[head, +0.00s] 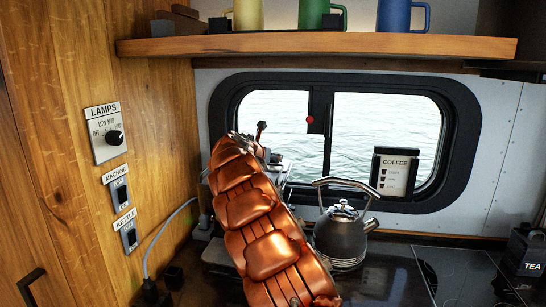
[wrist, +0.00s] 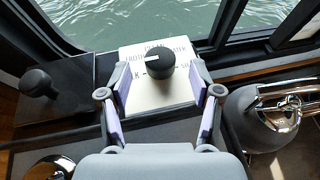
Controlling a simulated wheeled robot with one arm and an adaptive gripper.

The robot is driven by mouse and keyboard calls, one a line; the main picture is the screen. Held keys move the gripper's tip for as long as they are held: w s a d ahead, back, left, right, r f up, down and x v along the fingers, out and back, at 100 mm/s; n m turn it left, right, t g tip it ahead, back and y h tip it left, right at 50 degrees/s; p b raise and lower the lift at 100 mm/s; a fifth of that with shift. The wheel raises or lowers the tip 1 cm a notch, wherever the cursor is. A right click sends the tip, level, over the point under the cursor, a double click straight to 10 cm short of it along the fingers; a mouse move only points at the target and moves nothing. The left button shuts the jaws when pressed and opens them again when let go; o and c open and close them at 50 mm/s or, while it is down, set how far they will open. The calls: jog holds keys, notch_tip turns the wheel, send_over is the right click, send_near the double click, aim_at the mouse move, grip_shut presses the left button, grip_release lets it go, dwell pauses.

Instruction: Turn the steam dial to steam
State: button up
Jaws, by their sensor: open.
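In the wrist view, a black round dial (wrist: 161,66) with a white pointer line sits on a white lettered plate (wrist: 175,95). The line points left in the picture. The lettering is partly hidden and too blurred to read fully. My gripper (wrist: 158,78) is open, with its fingers on the left and right sides of the dial and clear gaps to it. In the head view, my copper-coloured arm covers much of the machine below the window, and I cannot make out the dial or the fingertips there.
A dark kettle (head: 340,235) stands right of my arm; its body (wrist: 260,118) is close to the right finger in the wrist view. A black knobbed item (wrist: 38,83) lies left. A LAMPS dial (head: 114,138) and two switches are on the wooden wall. A mug shelf (head: 330,46) hangs above.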

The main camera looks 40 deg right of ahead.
jog(key=shift+p+x, duration=0.6)
jog(key=shift+x, duration=1.5)
jog(key=c, duration=1.2)
jog(key=shift+o, duration=0.2)
jog(key=shift+w, duration=0.15)
jog(key=shift+p, duration=0.4)
jog(key=shift+m+g+p, duration=0.4)
jog(key=shift+m+g, duration=0.3)
jog(key=shift+g, duration=0.1)
jog(key=shift+h, duration=0.3)
jog(key=o, duration=1.2)
jog(key=shift+c, duration=0.2)
